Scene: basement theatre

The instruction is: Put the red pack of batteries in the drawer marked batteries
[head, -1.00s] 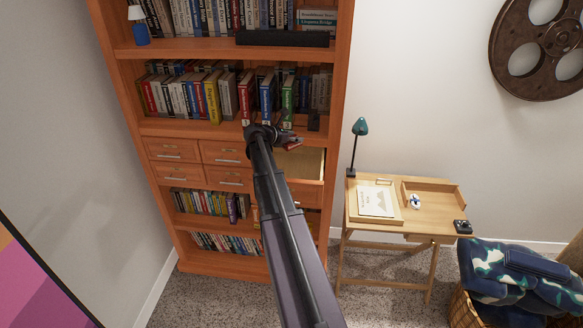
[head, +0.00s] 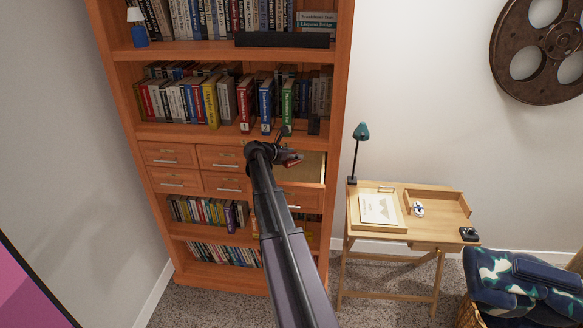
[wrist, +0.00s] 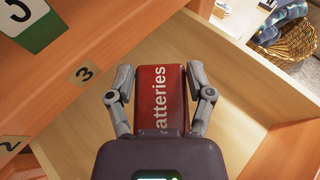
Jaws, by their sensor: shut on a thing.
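The red battery pack (wrist: 162,100), with white lettering "atteries" visible, is held between the two fingers of my gripper (wrist: 160,80) in the wrist view. In the head view, my gripper (head: 288,158) and a bit of the red pack (head: 294,163) show in front of the open drawer. This wooden drawer (head: 315,168) is pulled out at the right of the bookcase. In the wrist view, the drawer (wrist: 285,95) lies below and around the pack; I cannot tell whether the pack touches its floor. No drawer label is readable.
Several shut drawers (head: 168,155) are left of the open one. Books (head: 265,105) stand on the shelf above; the shelf edge (wrist: 105,50) with tags 3 and 2 is close beside my gripper. A small desk (head: 410,228) with a lamp (head: 360,140) stands to the right.

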